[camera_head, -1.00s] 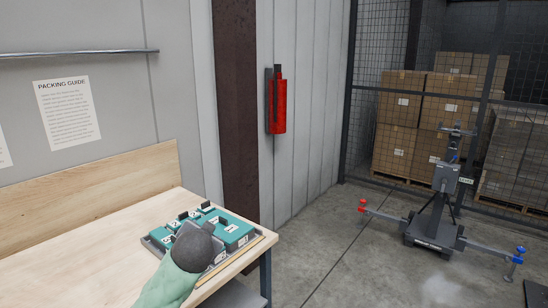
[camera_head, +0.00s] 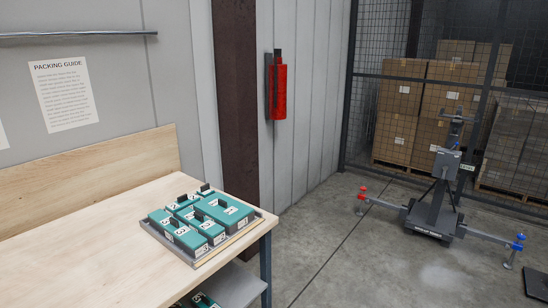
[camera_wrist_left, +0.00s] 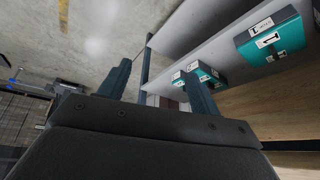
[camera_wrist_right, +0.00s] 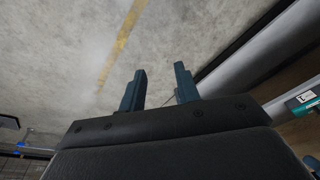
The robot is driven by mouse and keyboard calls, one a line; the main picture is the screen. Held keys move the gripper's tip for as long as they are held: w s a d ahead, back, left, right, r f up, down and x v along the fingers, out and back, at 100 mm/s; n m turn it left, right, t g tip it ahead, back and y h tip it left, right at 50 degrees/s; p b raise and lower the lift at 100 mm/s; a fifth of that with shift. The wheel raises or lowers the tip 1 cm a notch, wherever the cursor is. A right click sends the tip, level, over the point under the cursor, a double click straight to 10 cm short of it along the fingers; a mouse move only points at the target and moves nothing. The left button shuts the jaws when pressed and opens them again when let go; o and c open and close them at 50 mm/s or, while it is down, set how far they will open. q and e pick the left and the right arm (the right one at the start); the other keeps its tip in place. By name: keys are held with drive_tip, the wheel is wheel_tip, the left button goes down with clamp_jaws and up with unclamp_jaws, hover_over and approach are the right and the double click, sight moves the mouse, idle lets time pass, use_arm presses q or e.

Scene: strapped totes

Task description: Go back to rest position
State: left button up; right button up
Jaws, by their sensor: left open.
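Neither gripper shows in the head view. In the left wrist view my left gripper (camera_wrist_left: 160,88) has its two fingers spread wide with nothing between them. Beyond it are the lower shelf and teal totes. In the right wrist view my right gripper (camera_wrist_right: 159,90) has its fingers apart and empty, over bare concrete floor. On the wooden table (camera_head: 95,225) in the head view, several teal numbered totes with black handles, such as the large one (camera_head: 222,212), sit close together in a grey tray (camera_head: 262,217) near the right edge.
More teal totes (camera_head: 203,300) lie on a shelf (camera_head: 238,288) under the table; one shows in the left wrist view (camera_wrist_left: 275,40). A wheeled stand (camera_head: 432,215) with red and blue feet is at right. A red extinguisher (camera_head: 278,92) hangs on the wall. Floor between is clear.

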use_arm(q)
drive_tip(key=s+d+f+g+b, duration=0.1)
drive_tip(key=s+f+g, duration=0.1)
drive_tip(key=s+f, duration=0.5)
drive_tip(key=s+f+g, duration=0.2)
drive_tip(key=s+f, duration=0.4)
drive_tip(key=s, duration=0.7)
drive_tip(key=shift+d+f+n+h+b, duration=0.3)
drive_tip(key=shift+d+f+n+b, duration=0.1)
use_arm(e)
drive_tip(key=s+f, duration=0.2)
drive_tip(key=f, duration=0.1)
drive_tip(key=shift+s+a+g, duration=0.1)
drive_tip(key=shift+s+g, duration=0.15)
drive_tip(key=shift+g, duration=0.05)
